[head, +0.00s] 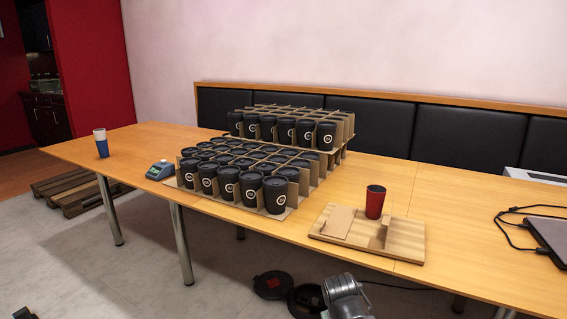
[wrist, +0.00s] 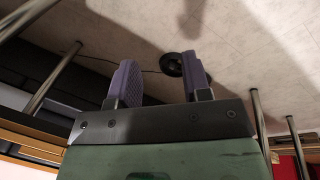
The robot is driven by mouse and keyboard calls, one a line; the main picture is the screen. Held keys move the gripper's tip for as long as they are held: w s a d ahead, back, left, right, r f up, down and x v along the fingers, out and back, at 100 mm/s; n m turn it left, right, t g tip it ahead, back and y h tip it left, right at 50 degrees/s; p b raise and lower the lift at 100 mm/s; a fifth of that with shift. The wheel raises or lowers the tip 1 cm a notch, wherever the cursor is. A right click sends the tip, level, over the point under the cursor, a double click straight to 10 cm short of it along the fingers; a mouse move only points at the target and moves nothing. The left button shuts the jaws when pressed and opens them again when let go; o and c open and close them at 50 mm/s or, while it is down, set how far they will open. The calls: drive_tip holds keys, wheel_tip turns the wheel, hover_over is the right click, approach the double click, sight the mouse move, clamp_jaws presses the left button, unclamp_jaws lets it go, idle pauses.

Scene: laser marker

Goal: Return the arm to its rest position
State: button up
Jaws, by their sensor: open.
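My gripper (wrist: 158,78) shows in the wrist view with its two purple-grey fingers wide apart and nothing between them. The wrist view looks past the fingers at pale floor, metal table legs and a black round object, so the gripper is clear of the tabletop items. In the head view a grey metal part of my arm shows at the bottom edge, in front of the table (head: 465,235). The fingers cannot be made out in that view.
Black lidded cups (head: 228,183) stand in cardboard dividers on two levels. A red cup (head: 375,202) stands on a wooden board (head: 400,247). A blue-white cup (head: 101,143), a small device (head: 160,170) and a laptop (head: 553,236) are on the table. Black round objects (head: 273,285) lie on the floor.

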drive_tip(key=s+d+r+m+y+p, duration=0.1)
drive_tip(key=r+p, duration=1.2)
drive_tip(key=p, duration=0.1)
drive_tip(key=s+r+m+g+y+p, duration=0.1)
drive_tip(key=s+r+p, duration=0.1)
drive_tip(key=r+p, duration=1.1)
drive_tip(key=shift+s+d+r+p, duration=0.15)
drive_tip(key=shift+d+r+p, duration=0.25)
drive_tip(key=shift+r, duration=0.3)
